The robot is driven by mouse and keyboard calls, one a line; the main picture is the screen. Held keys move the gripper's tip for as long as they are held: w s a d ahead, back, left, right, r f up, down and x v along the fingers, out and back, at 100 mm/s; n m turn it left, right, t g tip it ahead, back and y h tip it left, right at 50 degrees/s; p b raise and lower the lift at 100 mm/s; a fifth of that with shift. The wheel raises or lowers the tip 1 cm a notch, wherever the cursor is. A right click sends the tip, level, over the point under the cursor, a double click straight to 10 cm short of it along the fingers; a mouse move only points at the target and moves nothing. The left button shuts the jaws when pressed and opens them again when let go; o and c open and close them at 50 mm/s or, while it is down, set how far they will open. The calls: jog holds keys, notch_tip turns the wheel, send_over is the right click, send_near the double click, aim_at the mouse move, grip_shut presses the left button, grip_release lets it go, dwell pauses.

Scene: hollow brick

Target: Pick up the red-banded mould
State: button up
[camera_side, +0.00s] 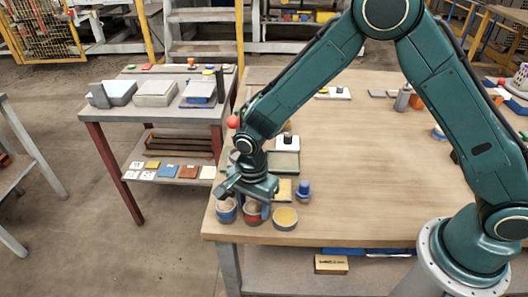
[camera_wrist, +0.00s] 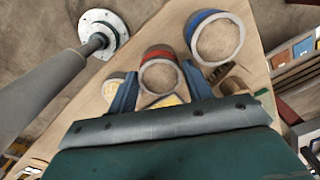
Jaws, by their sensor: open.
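The red-banded mould (camera_side: 253,216) stands near the front left corner of the table, in the middle of a row of three round pots. In the wrist view the red-banded mould (camera_wrist: 157,51) shows as a hollow grey ring with a red outer band. My gripper (camera_side: 244,200) is over the row, partly covering the red-banded mould in the side view. In the wrist view my open gripper (camera_wrist: 160,72) has one finger to each side of that mould. I cannot tell how deep the fingers reach or whether they touch it.
The blue-banded mould (camera_side: 226,212) stands close to the left, and a yellow-filled pot (camera_side: 285,220) to the right. A blue bottle-like item (camera_side: 303,190) stands behind the pot. The table's front edge is close. The middle of the wooden table (camera_side: 370,175) is clear.

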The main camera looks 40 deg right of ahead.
aim_at(253, 207)
jog(key=shift+f, duration=0.9)
jog(key=shift+c, duration=0.2)
jog(key=c, duration=0.9)
jog(key=shift+r, duration=0.15)
notch_tip(253, 207, up, 20)
jog(key=shift+f, duration=0.1)
